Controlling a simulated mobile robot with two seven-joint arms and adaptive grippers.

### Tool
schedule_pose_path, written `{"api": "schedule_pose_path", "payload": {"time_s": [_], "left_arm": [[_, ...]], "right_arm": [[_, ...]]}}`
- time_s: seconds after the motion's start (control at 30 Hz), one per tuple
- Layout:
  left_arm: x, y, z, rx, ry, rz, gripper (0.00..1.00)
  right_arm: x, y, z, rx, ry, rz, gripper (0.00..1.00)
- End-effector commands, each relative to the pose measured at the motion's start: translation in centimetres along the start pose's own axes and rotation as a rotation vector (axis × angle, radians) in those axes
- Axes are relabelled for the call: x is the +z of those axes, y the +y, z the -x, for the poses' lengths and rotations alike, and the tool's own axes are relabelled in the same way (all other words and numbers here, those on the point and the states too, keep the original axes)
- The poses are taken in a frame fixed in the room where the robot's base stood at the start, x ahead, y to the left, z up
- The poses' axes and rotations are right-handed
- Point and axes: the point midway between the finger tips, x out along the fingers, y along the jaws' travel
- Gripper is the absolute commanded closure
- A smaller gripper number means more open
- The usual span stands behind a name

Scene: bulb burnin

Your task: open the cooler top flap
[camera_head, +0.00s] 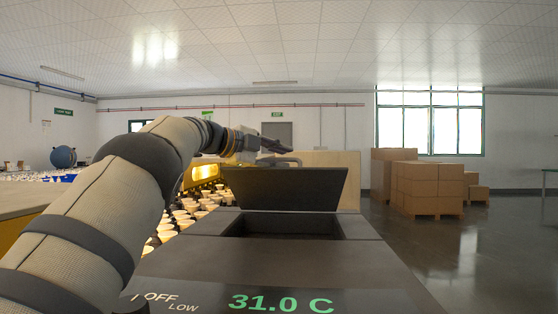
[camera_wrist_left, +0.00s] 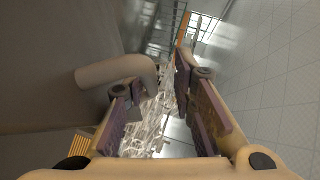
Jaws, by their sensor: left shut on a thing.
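The cooler (camera_head: 380,255) is a dark box in front of me, with a lit "31.0 C" display. Its top flap (camera_head: 285,188) is a dark panel standing raised behind a rectangular opening (camera_head: 283,227). The exact contact is partly hidden by the finger. My right gripper is not in view.
Rows of pale bulbs (camera_head: 190,212) stand left of the cooler, beside a glowing yellow-lit unit (camera_head: 205,172). Stacked cardboard boxes (camera_head: 430,185) are at the far right. The floor (camera_head: 440,245) right of the cooler is clear.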

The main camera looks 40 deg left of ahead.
Motion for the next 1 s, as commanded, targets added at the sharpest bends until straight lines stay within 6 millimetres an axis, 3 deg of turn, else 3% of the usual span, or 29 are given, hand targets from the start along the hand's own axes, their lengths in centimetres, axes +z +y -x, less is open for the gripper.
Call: {"api": "schedule_pose_path", "payload": {"time_s": [0.27,0.37,0.7,0.83,1.0], "left_arm": [[0.2,0.4,-0.1,0.006,-0.003,0.004,0.82],[0.2,0.3,0.7,0.005,-0.005,0.005,0.82],[0.0,0.0,9.4,0.0,-0.003,0.002,0.82],[-0.1,0.1,11.4,0.001,0.0,0.001,0.82],[0.0,0.1,12.1,0.003,0.0,0.001,0.82]], "right_arm": [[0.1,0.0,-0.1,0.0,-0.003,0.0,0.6],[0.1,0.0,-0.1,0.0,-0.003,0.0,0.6],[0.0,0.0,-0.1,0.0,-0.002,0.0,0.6],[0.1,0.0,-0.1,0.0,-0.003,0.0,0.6],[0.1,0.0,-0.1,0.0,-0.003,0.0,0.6]]}}
